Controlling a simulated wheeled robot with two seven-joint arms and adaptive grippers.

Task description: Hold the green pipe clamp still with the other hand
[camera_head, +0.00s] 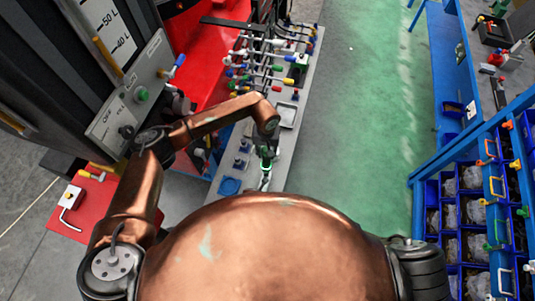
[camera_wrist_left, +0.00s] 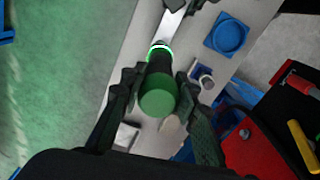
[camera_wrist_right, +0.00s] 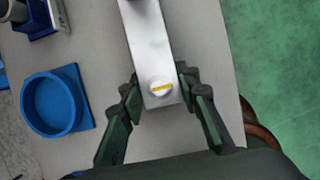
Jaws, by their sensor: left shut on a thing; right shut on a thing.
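The green pipe clamp shows in the left wrist view as a round green end (camera_wrist_left: 159,97) with a dark neck, a lit green-white ring and a silver bar beyond. My left gripper (camera_wrist_left: 155,80) is shut around the green end. In the head view the left gripper (camera_head: 266,152) is over the grey board, with the clamp (camera_head: 265,181) pointing toward me. In the right wrist view the silver bar (camera_wrist_right: 150,48) ends in a white-and-yellow knob. My right gripper (camera_wrist_right: 160,82) is shut on that bar end. The right gripper is hidden in the head view.
The grey board (camera_head: 283,168) holds a blue round dish (camera_head: 229,186) beside the clamp, a pale tray (camera_head: 287,115) and several coloured valves and pipes (camera_head: 270,70) farther back. A blue rack with bins (camera_head: 470,210) stands at the right. The green floor (camera_head: 375,120) between is clear.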

